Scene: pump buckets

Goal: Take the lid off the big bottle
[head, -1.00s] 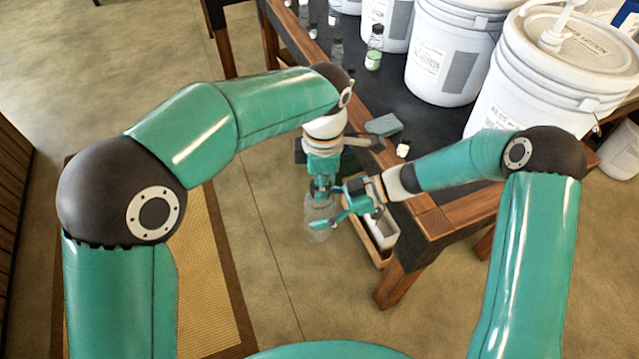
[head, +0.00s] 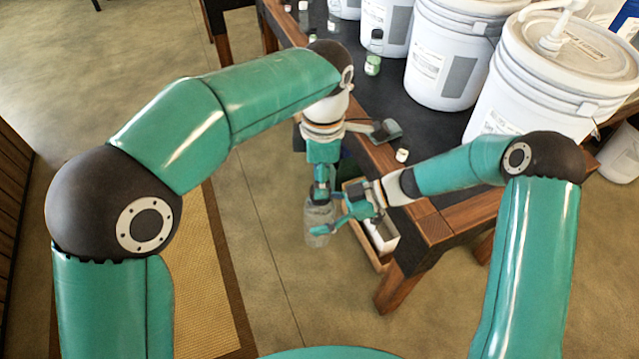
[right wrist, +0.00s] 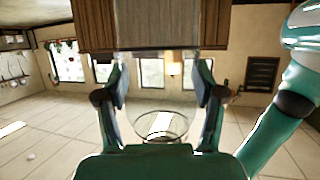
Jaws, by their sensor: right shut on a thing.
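The big bottle (head: 318,236) is clear and empty-looking, held in the air in front of the table's left side. My right gripper (head: 334,224) is shut on its body from the right. In the right wrist view the see-through bottle (right wrist: 160,124) shows between my right gripper's fingers (right wrist: 158,95). My left gripper (head: 320,194) points down right above the bottle, at its top. Its fingertips are too small and overlapped to tell whether they grip anything. The lid is not clearly visible; the left gripper covers the bottle's mouth.
The dark table with wooden edges (head: 432,222) stands on the right. It carries large white buckets (head: 452,62), one with a pump (head: 553,32), and small bottles (head: 373,65). A wooden box (head: 381,236) with a white item sits beside the bottle. Open floor lies to the left.

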